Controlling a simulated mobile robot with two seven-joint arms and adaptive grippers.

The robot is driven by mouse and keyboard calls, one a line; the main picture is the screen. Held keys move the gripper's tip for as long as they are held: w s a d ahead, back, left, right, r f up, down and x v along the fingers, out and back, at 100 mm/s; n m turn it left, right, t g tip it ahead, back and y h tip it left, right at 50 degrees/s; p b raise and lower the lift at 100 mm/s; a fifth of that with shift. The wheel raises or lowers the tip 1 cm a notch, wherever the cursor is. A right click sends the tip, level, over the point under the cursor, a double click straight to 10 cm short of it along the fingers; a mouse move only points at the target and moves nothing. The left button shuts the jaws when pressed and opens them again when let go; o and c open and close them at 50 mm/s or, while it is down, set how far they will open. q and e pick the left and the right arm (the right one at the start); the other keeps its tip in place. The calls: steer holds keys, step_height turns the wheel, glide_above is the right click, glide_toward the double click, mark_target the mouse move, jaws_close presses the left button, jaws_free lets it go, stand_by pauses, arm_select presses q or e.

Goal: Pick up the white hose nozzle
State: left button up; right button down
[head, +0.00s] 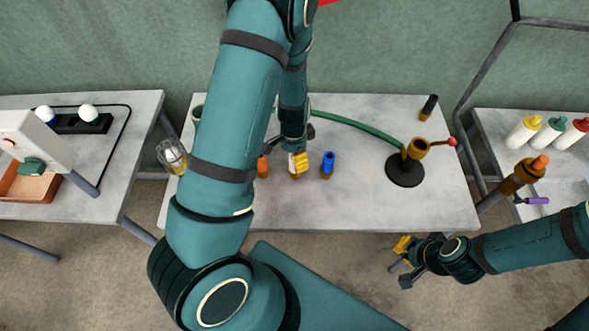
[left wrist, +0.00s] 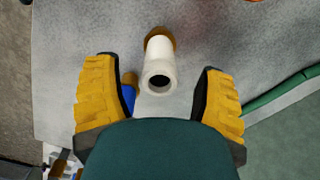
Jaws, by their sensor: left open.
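The white hose nozzle (left wrist: 159,66) is a short white tube with a brown end, seen end-on in the left wrist view between the two spread yellow fingers of my left gripper (left wrist: 160,72). It does not appear to touch either finger. In the head view my left gripper (head: 299,162) is over the front middle of the table and hides most of the nozzle. My right gripper (head: 404,246) is in front of the table, away from the nozzle; its finger opening is unclear.
A blue nozzle (head: 327,166) stands just right of my left gripper, and an orange nozzle (head: 262,168) to its left. A green hose (head: 355,125) runs to a brass fitting on a black round base (head: 405,171). The table's front right is clear.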

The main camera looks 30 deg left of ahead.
mark_target(291, 169)
arm_select(q)
step_height(291, 169, down, 4)
steer(key=shift+w+r, duration=0.1)
jaws_close()
